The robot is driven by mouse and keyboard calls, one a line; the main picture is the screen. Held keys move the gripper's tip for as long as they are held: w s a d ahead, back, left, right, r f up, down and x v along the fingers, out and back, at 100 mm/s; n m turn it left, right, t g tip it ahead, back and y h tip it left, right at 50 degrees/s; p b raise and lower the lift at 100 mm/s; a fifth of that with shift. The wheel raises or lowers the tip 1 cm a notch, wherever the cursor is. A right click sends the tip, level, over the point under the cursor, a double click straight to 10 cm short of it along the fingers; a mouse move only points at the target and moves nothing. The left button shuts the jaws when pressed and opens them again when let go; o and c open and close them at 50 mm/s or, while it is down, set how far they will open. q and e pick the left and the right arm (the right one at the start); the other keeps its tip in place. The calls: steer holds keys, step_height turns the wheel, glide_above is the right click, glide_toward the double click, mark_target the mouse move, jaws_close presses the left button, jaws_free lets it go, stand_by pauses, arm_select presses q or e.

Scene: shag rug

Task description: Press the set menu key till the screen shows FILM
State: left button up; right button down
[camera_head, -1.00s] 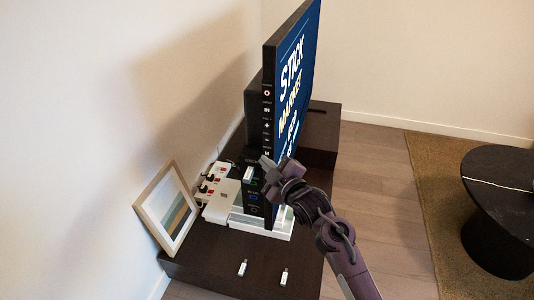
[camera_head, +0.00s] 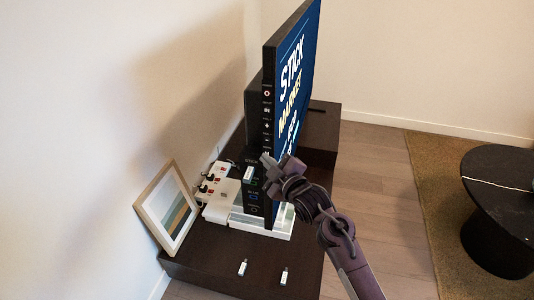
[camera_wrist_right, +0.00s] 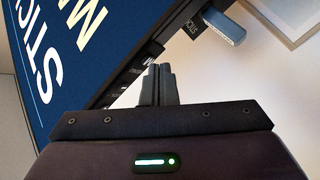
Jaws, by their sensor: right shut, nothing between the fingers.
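The screen (camera_head: 292,85) stands upright on the dark cabinet, blue with large white and yellow words that read STICK and MARKET, with smaller lines below. A column of keys runs down its narrow black side edge (camera_head: 267,112); I cannot read which is the set menu key. My right gripper (camera_head: 267,160) is shut and empty, its tips close to the lower end of that key column. In the right wrist view its fingertips (camera_wrist_right: 158,72) point at the black edge beside the screen (camera_wrist_right: 65,50); whether they touch it I cannot tell. My left gripper is not in view.
White power strips (camera_head: 212,190), a framed picture (camera_head: 168,210) and two loose sticks (camera_head: 242,268) (camera_head: 284,276) are on the cabinet (camera_head: 215,258).

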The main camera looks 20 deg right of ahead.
steer(key=shift+w+d, duration=0.15)
steer(key=shift+w, duration=0.05)
stand_by(0.5)
steer(key=shift+s+a+p, duration=0.45)
steer(key=shift+s, duration=0.2)
steer(key=s+a+p, duration=0.1)
steer(key=s, duration=0.1)
steer(key=s+a+p, duration=0.1)
steer(key=s, duration=0.1)
steer(key=shift+a, duration=0.4)
stand_by(2.3)
